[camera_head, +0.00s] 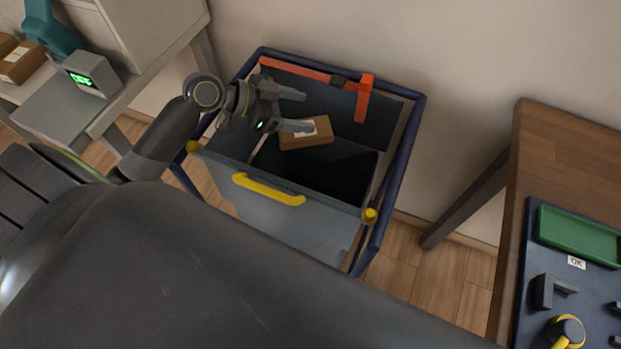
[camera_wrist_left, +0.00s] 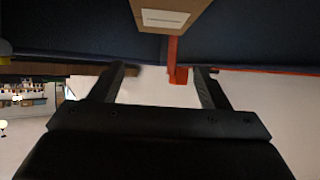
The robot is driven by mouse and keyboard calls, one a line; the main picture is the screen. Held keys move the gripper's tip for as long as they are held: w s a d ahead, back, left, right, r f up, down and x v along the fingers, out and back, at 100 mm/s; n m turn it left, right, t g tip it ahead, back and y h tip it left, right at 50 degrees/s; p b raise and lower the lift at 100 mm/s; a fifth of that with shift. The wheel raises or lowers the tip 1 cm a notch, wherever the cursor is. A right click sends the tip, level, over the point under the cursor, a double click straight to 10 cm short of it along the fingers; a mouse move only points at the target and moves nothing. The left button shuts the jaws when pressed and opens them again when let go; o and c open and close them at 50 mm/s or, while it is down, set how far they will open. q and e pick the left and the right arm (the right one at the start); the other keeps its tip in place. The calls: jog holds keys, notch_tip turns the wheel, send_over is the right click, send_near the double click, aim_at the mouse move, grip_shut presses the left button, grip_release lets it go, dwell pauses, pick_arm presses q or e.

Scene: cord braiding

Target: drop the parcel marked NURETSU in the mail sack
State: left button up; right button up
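The mail sack (camera_head: 225,186) is a grey-walled bin in a navy frame with a dark inside. A brown cardboard parcel (camera_head: 320,135) with a pale label shows within its opening; the name on the label is too small to read. My left gripper (camera_head: 308,112) is over the sack, its fingers spread and empty. In the left wrist view the parcel (camera_wrist_left: 190,12) is at the top edge, outside the open fingers (camera_wrist_left: 159,68) and apart from them. Whether the parcel rests on something or is in the air, I cannot tell. My right gripper is not in view.
An orange-red bar (camera_head: 365,98) crosses the sack's back rim. A yellow handle (camera_head: 268,190) is on its front. At left a grey bench holds a small green-lit display (camera_head: 83,78) and brown boxes (camera_head: 20,64). At right a wooden table (camera_head: 570,150) carries a green tray (camera_head: 580,238).

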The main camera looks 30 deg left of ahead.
pick_arm(q)
jog(key=shift+o, duration=0.9)
jog(key=shift+a, duration=0.1)
jog(key=shift+s+a+r, duration=0.15)
jog(key=shift+s+a, duration=0.05)
jog(key=p+v, duration=0.6)
jog(key=v, duration=1)
jog(key=shift+s+a, duration=0.15)
jog(key=shift+a, duration=0.1)
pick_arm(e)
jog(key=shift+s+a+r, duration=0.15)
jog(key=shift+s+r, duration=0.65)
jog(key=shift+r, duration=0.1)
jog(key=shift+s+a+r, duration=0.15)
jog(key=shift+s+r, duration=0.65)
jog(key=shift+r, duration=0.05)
